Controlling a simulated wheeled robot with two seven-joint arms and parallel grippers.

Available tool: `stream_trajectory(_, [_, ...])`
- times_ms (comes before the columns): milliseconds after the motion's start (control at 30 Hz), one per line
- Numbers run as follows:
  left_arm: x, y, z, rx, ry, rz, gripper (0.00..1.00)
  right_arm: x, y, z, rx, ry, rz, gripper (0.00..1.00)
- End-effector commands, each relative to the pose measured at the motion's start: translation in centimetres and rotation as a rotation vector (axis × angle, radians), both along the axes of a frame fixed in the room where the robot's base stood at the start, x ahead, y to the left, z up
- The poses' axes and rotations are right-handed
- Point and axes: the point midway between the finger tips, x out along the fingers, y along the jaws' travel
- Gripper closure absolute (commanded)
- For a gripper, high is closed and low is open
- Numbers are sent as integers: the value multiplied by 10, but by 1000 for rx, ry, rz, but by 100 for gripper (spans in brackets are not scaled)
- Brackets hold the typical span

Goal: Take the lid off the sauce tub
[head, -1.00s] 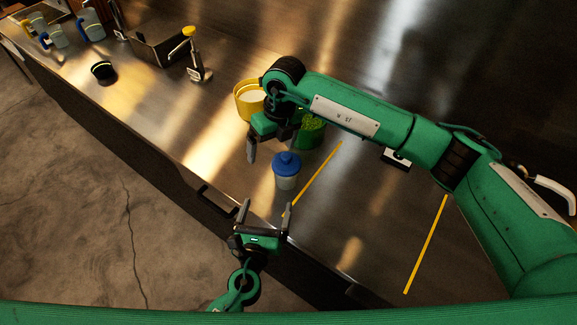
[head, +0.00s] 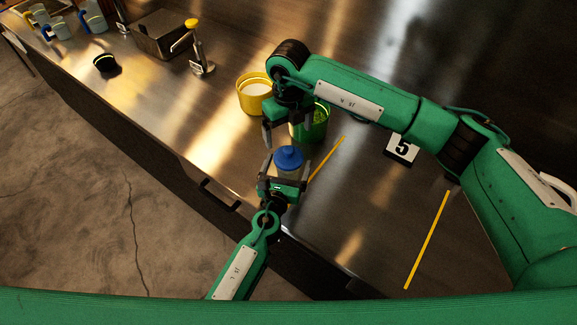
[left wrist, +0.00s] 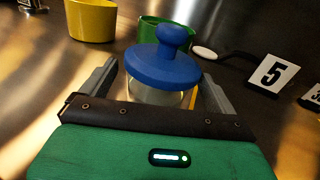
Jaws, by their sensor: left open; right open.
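The sauce tub (left wrist: 148,94) is a clear, pale tub standing on the steel counter. Its blue lid (head: 289,157), with a round knob, sits on top and also shows in the left wrist view (left wrist: 163,66). My left gripper (head: 284,174) is open, low at the tub, with one finger on each side. In the left wrist view its fingers (left wrist: 158,80) flank the tub; I cannot tell if they touch it. My right gripper (head: 281,128) is open above and behind the lid, pointing down, apart from it. One of its fingers is partly hidden.
A yellow tub (head: 252,97) with white contents and a green tub (head: 314,124) stand just behind. A number 5 sign (head: 403,149) is to the right. Yellow strips (head: 427,240) mark the counter. A metal bin (head: 160,38) stands far left. The right front counter is clear.

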Motion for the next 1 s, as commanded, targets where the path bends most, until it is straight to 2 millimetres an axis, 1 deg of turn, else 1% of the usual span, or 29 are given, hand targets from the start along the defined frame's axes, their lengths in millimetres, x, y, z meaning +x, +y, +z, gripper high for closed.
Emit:
stream_trajectory(33, [4,-1,0,0,0,0,7,0,0,0,0,0,0,7])
stream_trajectory(133, [9,-3,0,-1,0,0,7,0,0,0,0,0,0,7])
stream_trajectory(433, [10,-3,0,-1,0,0,7,0,0,0,0,0,0,7])
stream_trajectory(567, [10,-3,0,-1,0,0,33,0,0,0,1,1,0,7])
stream_trajectory(600, [10,-3,0,-1,0,0,41,0,0,0,1,1,0,7])
stream_trajectory(667, [10,-3,0,-1,0,0,53,0,0,0,0,0,0,7])
stream_trajectory(700, [10,-3,0,-1,0,0,60,0,0,0,0,0,0,7])
stream_trajectory(767, [10,-3,0,-1,0,0,72,0,0,0,0,0,0,7])
stream_trajectory(800, [10,-3,0,-1,0,0,74,0,0,0,0,0,0,11])
stream_trajectory(867, [10,-3,0,-1,1,0,74,0,0,2,1,-1,8,23])
stream_trajectory(900, [10,-3,0,-1,1,0,74,0,0,5,1,-1,23,31])
stream_trajectory(1000, [10,-3,0,-1,1,0,74,2,0,19,2,-5,102,47])
